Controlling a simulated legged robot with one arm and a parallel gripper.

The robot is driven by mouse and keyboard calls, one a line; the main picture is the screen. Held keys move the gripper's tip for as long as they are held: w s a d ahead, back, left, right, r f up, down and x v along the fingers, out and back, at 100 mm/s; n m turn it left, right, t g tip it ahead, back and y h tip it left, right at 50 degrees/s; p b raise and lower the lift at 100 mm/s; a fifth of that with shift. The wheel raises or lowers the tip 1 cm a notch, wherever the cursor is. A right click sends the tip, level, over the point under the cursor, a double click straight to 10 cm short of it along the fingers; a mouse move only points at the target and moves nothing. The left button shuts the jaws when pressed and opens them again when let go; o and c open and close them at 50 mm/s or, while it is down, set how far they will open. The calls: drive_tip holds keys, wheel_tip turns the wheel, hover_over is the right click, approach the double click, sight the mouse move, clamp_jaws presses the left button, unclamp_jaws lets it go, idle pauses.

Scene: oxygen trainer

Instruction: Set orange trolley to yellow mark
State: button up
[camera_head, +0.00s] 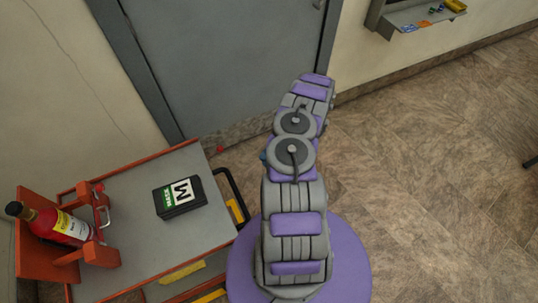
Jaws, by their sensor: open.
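The orange trolley (150,157) stands at the lower left, with a grey top, orange edges and a black handle (232,196) on its right side. Small yellow patches show by the handle (237,211) and along the trolley's near side (182,272). I cannot tell whether any of them is the yellow mark on the floor. My arm rises from its round purple base just right of the trolley and reaches up the picture, apart from the handle. My gripper's fingers do not show; the far end of the arm hides what is beyond it.
A red extinguisher-like bottle (66,228) sits in an orange holder at the trolley's left. A dark box marked W (180,196) lies on its top. A grey door (230,60) is behind. A wall shelf (415,18) holds small items. The brown floor at right is mostly clear.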

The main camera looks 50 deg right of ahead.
drive_tip(key=shift+d+r, duration=0.1)
drive_tip(key=shift+d, duration=0.2)
idle(0.6)
drive_tip(key=w+a+r+n+g+h, duration=0.1)
drive_tip(key=w+a+r+g+h, duration=0.25)
drive_tip(key=a+r, duration=0.6)
drive_tip(key=w+a+r+n+g+h, duration=0.15)
drive_tip(key=a+r+h, duration=0.35)
drive_tip(key=r, duration=0.8)
drive_tip(key=s+a+r+h, duration=0.3)
drive_tip(key=s+a+r, duration=0.3)
drive_tip(key=a+r, duration=0.25)
drive_tip(key=s+a+r+m+t+h, duration=0.1)
drive_tip(key=s+a+r+t+h, duration=0.1)
drive_tip(key=s, duration=1.2)
drive_tip(key=shift+a+m+t+h, duration=0.35)
drive_tip(key=shift+a+t+h, duration=0.25)
drive_tip(key=shift+h, duration=0.65)
